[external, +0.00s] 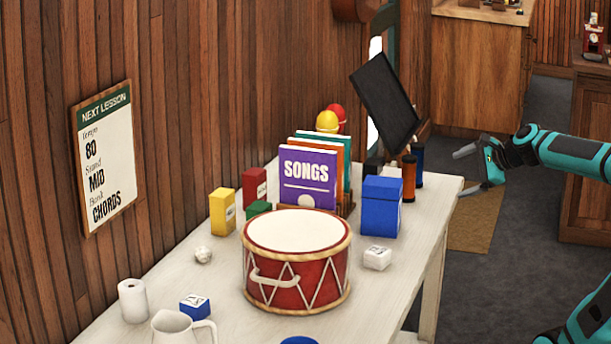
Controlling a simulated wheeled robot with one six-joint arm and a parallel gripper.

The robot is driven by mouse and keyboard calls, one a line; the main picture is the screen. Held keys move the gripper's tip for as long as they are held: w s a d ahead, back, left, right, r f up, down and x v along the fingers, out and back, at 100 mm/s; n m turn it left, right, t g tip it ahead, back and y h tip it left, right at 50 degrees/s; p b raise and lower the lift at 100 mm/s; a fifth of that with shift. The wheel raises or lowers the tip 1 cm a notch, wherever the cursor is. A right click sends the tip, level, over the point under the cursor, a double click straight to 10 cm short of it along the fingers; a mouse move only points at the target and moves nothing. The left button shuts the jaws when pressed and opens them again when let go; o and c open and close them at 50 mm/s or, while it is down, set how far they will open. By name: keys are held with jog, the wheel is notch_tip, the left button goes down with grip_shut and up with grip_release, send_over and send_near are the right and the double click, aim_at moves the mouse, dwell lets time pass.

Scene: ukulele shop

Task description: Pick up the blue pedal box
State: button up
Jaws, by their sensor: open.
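A tall blue box (381,215) with a small white label stands upright on the white table, near its right edge. A smaller blue box (195,308) with a white label sits at the table's front left. I cannot tell from the labels which one is the pedal box. My gripper (461,172) is open and empty, its fingers spread toward the left. It is at the right of the picture, beyond the table's right edge, apart from both boxes.
A songbook rack (308,180), orange (409,180) and dark blue cylinders, and a dark tilted screen (385,100) stand close behind. A white jug (180,328) is at the front.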

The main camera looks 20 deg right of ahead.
aim_at(383, 187)
jog(key=w+a+f+m+y, duration=0.1)
jog(key=w+a+f+m, duration=0.1)
jog(key=w+a, duration=0.2)
jog(key=w+a+f+m+y, duration=0.1)
jog(key=w+a+f+m, duration=0.1)
jog(key=w+a, duration=0.3)
jog(key=w+a+f+m+g+y, duration=0.1)
jog(key=w+a+f+m+y, duration=0.1)
jog(key=a, duration=0.5)
jog(key=shift+w+f+m, duration=0.15)
jog(key=shift+w+m, duration=0.35)
jog(key=shift+w, duration=0.85)
